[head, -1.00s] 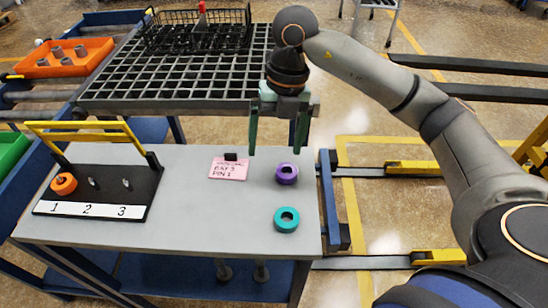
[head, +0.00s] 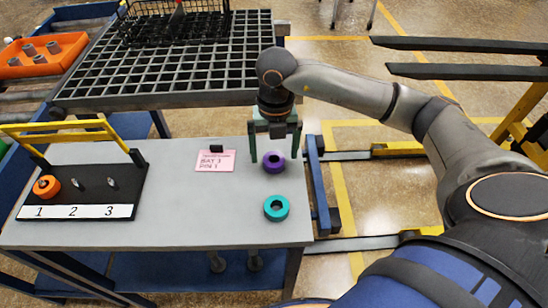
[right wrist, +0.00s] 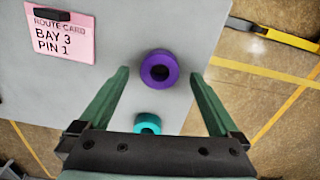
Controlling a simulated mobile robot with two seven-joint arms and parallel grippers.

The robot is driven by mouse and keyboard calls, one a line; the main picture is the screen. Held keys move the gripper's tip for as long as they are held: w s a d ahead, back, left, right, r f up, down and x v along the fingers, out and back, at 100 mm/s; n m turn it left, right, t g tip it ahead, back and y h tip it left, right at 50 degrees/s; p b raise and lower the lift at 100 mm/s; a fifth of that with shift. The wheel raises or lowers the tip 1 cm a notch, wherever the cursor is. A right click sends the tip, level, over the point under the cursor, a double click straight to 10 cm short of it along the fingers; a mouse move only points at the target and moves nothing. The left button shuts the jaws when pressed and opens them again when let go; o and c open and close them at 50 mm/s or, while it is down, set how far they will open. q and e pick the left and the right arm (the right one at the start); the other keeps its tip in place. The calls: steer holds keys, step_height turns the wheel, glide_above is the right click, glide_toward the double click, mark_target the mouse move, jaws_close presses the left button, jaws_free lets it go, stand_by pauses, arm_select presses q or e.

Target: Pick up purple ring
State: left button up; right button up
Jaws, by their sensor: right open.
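The purple ring (head: 273,162) lies flat on the grey table near its right edge. My right gripper (head: 274,158) is open above it, pointing down, with its green fingers to either side of the ring in the head view. In the right wrist view the purple ring (right wrist: 159,70) shows between the two open fingers (right wrist: 162,82), a little nearer the left finger. The picture does not show the fingers touching it. My left gripper is not in view.
A teal ring (head: 276,208) lies on the table in front of the purple one. A pink route card (head: 215,162) reads bay 3, pin 1. A black pin board (head: 70,189) numbered 1 to 3 has an orange ring (head: 46,187) at 1. A dark grid rack (head: 170,75) stands behind.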

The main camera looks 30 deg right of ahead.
steer(key=shift+f, duration=0.8)
steer(key=shift+c, duration=0.3)
steer(key=shift+w+r, duration=0.1)
jaws_close()
